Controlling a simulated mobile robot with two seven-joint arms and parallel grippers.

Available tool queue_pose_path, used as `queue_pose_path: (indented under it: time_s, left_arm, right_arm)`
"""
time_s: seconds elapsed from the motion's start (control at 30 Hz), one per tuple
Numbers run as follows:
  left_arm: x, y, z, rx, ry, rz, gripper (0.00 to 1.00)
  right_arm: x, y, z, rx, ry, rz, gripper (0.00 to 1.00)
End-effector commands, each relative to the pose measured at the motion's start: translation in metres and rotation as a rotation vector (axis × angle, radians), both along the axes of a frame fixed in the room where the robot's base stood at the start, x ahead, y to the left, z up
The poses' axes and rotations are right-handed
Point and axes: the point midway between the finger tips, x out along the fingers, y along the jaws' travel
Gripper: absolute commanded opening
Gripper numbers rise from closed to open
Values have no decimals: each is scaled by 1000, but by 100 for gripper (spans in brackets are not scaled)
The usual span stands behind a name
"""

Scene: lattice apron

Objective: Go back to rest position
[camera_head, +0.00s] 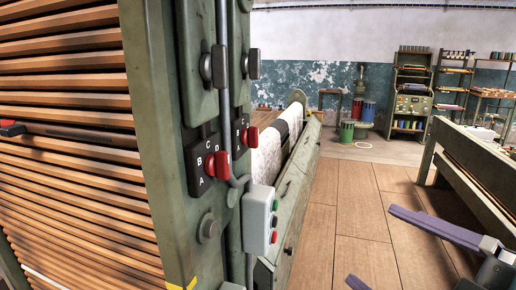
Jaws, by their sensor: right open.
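My right gripper (371,245) is at the lower right, its two purple-grey fingers spread wide apart with nothing between them. It is over the wooden floor, clear of the machine. A red knob (218,165) sits on a black plate lettered A, B, C, D. A second red knob (250,137) sits on a similar plate behind it; some of its letters are hidden.
A grey button box (260,222) juts from the machine. A long green machine body (295,185) runs back from it. A green rail structure (470,165) stands at right. Shelves (410,90) line the back. The plank floor (345,210) between is clear.

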Motion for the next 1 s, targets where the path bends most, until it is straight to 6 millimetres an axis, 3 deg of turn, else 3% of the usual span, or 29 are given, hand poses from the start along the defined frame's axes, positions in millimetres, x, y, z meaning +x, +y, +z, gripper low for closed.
queue_pose_path:
  time_s: [0.03, 0.27, 0.6, 0.8, 1.0]
  left_arm:
    - [0, 0, 47, 1, 1, -1, 100]
    - [-1, 1, 148, 3, 2, -2, 100]
    - [-1, 1, 294, 3, 2, -1, 100]
    - [-1, 0, 342, -1, 2, 0, 100]
    - [-1, -1, 351, -6, 2, 4, 100]
  right_arm:
    - [-3, -5, 42, 33, 56, -56, 100]
    - [-34, -31, 112, 172, 359, -314, 100]
    - [-124, -47, 218, 343, 838, -636, 100]
    - [-172, -45, 260, 391, 1042, -749, 100]
    - [-190, -44, 268, 401, 1112, -787, 100]
